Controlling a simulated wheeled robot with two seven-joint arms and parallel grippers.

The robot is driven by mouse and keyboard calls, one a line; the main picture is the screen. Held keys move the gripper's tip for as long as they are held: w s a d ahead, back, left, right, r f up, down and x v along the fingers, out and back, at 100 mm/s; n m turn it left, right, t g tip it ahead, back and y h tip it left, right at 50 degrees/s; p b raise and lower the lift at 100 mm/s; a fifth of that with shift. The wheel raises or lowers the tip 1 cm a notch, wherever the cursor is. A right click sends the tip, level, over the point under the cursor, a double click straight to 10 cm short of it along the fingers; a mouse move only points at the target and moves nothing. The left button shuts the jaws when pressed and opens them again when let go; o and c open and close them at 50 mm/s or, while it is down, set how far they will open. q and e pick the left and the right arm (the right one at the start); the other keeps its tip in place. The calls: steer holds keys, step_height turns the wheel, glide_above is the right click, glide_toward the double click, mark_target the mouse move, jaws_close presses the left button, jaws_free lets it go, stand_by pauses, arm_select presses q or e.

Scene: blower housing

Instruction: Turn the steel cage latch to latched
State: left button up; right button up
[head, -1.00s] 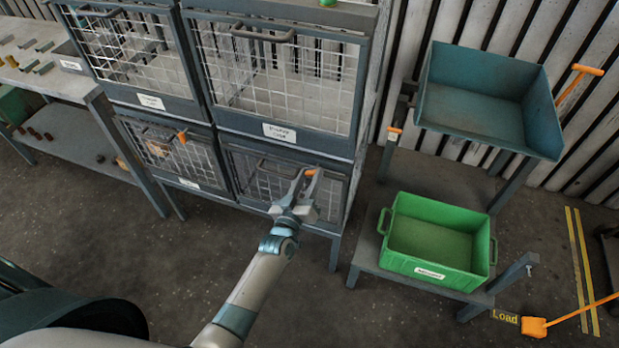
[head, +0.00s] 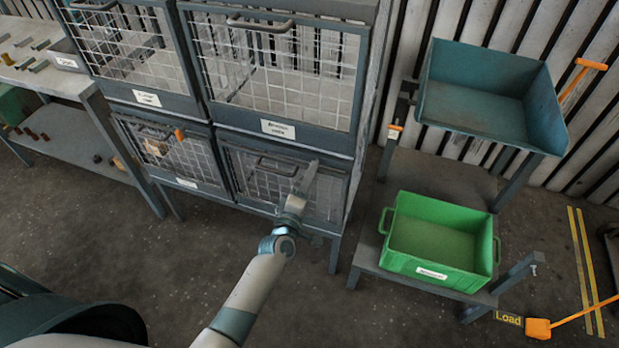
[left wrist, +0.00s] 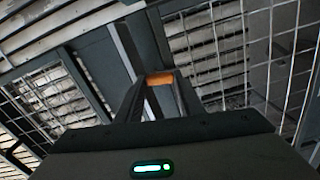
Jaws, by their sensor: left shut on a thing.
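The lower right wire-mesh cage (head: 262,178) has a dark frame and a dark handle bar. My left gripper (head: 307,177) is at the right part of its front. In the left wrist view the gripper (left wrist: 159,92) is shut on a small orange latch handle (left wrist: 160,78), which sits between the fingertips. The gripper hides the latch in the head view, so I cannot tell its exact angle there. My right gripper is not in view.
Two larger mesh cages stand above. To the right are a green crate (head: 432,268) on a low stand and a blue-grey tray (head: 490,105). The floor in front is clear.

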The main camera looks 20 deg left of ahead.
arm_select(q)
steer(key=shift+d+f+n, duration=0.1)
steer(key=shift+n, duration=1)
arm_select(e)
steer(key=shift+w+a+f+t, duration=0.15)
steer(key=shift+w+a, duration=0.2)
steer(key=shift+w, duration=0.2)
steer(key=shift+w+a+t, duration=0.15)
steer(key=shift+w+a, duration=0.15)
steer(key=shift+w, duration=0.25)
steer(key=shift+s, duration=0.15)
arm_select(q)
steer(key=o, duration=1.1)
steer(key=shift+c, duration=0.2)
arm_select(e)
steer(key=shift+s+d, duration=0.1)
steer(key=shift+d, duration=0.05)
arm_select(q)
steer(key=shift+s, duration=0.15)
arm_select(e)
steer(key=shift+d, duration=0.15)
